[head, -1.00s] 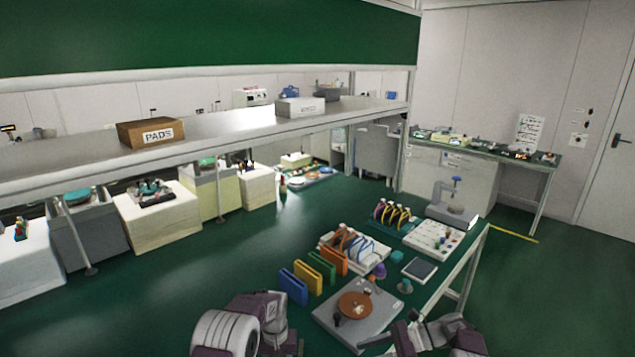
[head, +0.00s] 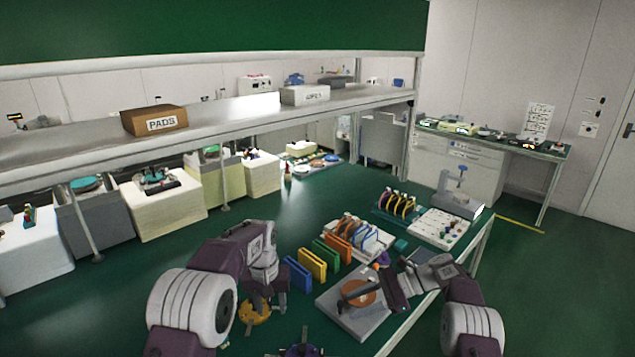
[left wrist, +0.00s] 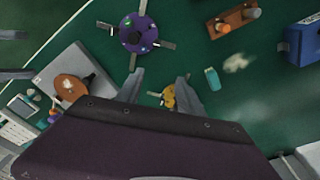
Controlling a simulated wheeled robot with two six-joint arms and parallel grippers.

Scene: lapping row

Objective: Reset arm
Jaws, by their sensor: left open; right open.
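My left gripper (head: 265,298) hangs over the green bench at the front, left of a grey plate (head: 355,322). In the left wrist view its two fingers (left wrist: 158,80) are apart with nothing held between them. A yellow round piece (head: 255,313) lies below it on the bench; it also shows in the left wrist view (left wrist: 168,96). My right gripper (head: 352,301) reaches in from the right, over the grey plate and its brown disc (head: 362,290), partly hiding both. It looks empty. I cannot tell whether it touches the disc.
A purple round piece (left wrist: 138,33) lies on the bench near the left gripper. Blue, yellow, green and orange upright holders (head: 318,262) stand behind the plate. A white rack (head: 358,238) stands farther back. The bench's left middle is clear.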

